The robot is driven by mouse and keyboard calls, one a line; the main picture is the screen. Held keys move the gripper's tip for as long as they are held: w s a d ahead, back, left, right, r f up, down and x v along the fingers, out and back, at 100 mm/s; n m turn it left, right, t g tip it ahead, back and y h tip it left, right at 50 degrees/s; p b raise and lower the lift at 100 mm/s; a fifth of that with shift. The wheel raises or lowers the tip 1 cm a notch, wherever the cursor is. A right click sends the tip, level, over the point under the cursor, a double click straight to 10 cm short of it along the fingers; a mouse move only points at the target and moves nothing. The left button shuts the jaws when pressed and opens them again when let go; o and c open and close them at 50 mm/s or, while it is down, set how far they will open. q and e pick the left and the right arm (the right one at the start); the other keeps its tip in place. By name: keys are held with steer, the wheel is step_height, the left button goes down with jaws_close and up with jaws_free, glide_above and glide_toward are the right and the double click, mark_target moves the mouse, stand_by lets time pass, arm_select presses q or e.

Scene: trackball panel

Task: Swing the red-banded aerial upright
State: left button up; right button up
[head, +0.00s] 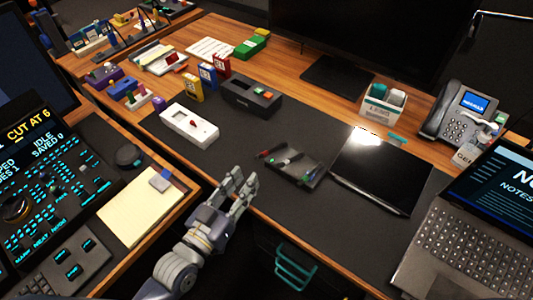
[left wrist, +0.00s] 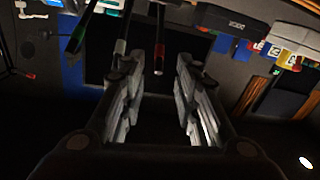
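A dark flat device (head: 318,158) lies on the black desk mat, with several thin aerials lying low across it. A red band shows near its left end on what looks like the red-banded aerial (head: 266,154); green and blue marks show nearer its front. In the left wrist view, dark rods hang from the top; one ends in red (left wrist: 158,72), one has a green part (left wrist: 120,46). I cannot tell which matches which. My left gripper (head: 245,177) is open and empty, left of and in front of the device. Its fingers (left wrist: 155,80) are spread wide. My right gripper is out of view.
A white box with a red switch (head: 189,125) and a black box (head: 251,96) stand behind. A dark glossy panel (head: 381,170) lies right of the device, then a laptop (head: 470,230). A notepad (head: 140,208) lies left. Bare mat lies between gripper and device.

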mark_target(263, 153)
arm_select(q)
steer(key=x, duration=1)
steer(key=shift+r+p, duration=0.1)
steer(key=shift+p, duration=0.3)
jaws_close()
